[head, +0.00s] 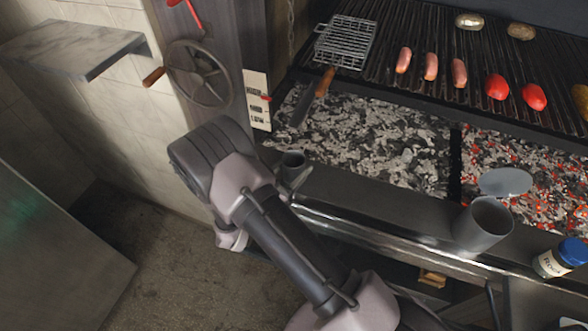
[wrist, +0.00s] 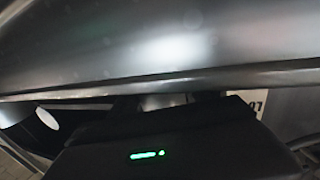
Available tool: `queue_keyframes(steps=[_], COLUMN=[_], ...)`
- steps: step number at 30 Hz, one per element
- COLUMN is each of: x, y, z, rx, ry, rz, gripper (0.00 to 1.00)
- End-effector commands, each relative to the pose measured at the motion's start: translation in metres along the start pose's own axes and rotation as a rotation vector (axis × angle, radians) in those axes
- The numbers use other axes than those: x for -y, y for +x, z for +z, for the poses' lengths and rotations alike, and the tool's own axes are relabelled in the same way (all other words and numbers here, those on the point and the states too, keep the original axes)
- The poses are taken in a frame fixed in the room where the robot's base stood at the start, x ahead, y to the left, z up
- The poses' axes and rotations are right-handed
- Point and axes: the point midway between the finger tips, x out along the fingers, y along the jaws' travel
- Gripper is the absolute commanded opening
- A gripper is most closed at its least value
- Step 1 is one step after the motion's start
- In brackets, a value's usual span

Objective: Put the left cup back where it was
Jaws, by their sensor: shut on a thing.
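The left cup (head: 293,161), small and grey, is at the left end of the steel front ledge, partly hidden by my arm. My gripper (wrist: 167,98) is shut on it; in the wrist view a pale strip of the cup shows between two dark fingers. In the head view my wrist hides most of the gripper. I cannot tell whether the cup touches the ledge. A second, larger-looking grey cup (head: 484,226) stands upright on the ledge to the right.
The steel ledge (head: 370,217) runs along the ember bed (head: 370,138). A blue-lidded jar (head: 563,257) is at right, a grey disc (head: 506,182) above the embers. A handwheel (head: 198,74) and side shelf (head: 78,47) are at left. Sausages (head: 431,66) lie on the grill.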

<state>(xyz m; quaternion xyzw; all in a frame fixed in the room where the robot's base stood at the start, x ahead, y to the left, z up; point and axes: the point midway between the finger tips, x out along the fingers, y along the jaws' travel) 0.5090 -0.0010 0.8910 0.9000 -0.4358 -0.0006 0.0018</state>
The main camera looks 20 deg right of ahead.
Motion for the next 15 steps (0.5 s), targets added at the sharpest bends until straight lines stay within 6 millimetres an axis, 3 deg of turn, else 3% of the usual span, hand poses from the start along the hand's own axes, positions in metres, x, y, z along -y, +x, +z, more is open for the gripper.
queue_keyframes(steps=[8,9,12,15], x=[0.0001,0.0000,0.0000,-0.0001], y=[-0.0002,-0.0003,-0.0003,-0.0003], z=[0.0018,0.0014,0.0006,0.0005], rx=[0.001,0.001,0.001,0.001], ry=[0.000,0.000,0.000,0.000], rz=[-0.001,-0.001,-0.001,-0.001], gripper=[0.11,0.59,0.77,0.77])
